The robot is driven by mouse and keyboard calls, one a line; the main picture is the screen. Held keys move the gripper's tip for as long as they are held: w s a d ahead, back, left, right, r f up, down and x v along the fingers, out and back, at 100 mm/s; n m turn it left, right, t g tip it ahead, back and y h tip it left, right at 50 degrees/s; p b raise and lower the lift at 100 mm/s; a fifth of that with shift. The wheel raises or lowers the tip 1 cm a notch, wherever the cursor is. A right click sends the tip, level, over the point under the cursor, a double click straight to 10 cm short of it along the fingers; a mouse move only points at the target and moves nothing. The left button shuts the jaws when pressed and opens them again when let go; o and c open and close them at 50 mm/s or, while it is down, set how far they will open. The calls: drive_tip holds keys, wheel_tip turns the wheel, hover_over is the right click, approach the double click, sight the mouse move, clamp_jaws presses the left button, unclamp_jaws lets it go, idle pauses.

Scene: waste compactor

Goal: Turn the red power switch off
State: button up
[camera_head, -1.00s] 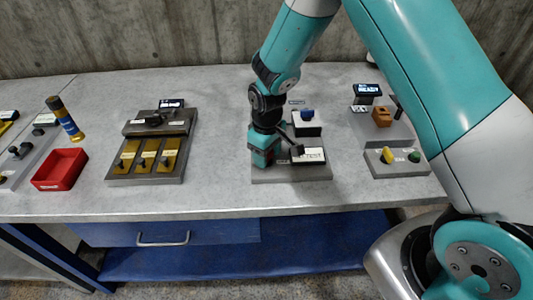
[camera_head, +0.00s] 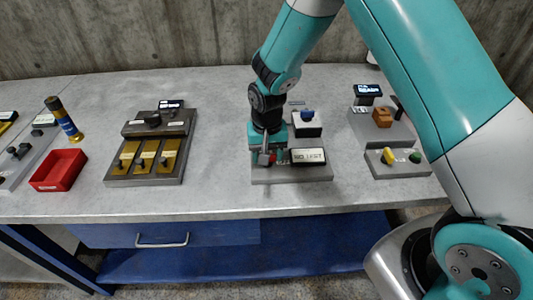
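A small patch of red, likely the red power switch (camera_head: 272,159), shows at the left of the grey panel (camera_head: 292,174) in the middle of the bench. My gripper (camera_head: 266,158) is down at this panel, over or right beside the red patch. It hides most of the panel's left part. Whether its fingers touch the switch is too small to see. The switch's position cannot be made out. A light label or display (camera_head: 309,156) with dark lettering sits on the panel right of my gripper. A blue knob (camera_head: 307,114) sits on a block behind it.
A panel with yellow plates (camera_head: 145,158) stands left. Right is a panel with yellow and green knobs (camera_head: 388,156) and a lit display (camera_head: 368,90). Bare bench lies between the panels.

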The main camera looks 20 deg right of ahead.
drive_tip(key=shift+w+r+m, duration=0.1)
drive_tip(key=shift+m, duration=0.3)
drive_tip(key=o, duration=0.9)
drive_tip(key=shift+o, duration=0.2)
wheel_tip(320, 180, up, 17)
drive_tip(key=b, duration=0.2)
drive_tip(key=shift+r, duration=0.2)
drive_tip(key=s+a+r+n+y, duration=0.2)
drive_tip(key=s+n, duration=0.3)
drive_tip(key=s, duration=0.7)
drive_tip(key=s+a+r+n+y, duration=0.2)
drive_tip(key=s+n, duration=0.4)
drive_tip(key=s, duration=0.7)
drive_tip(key=shift+a+r, duration=0.4)
drive_tip(key=shift+r, duration=0.15)
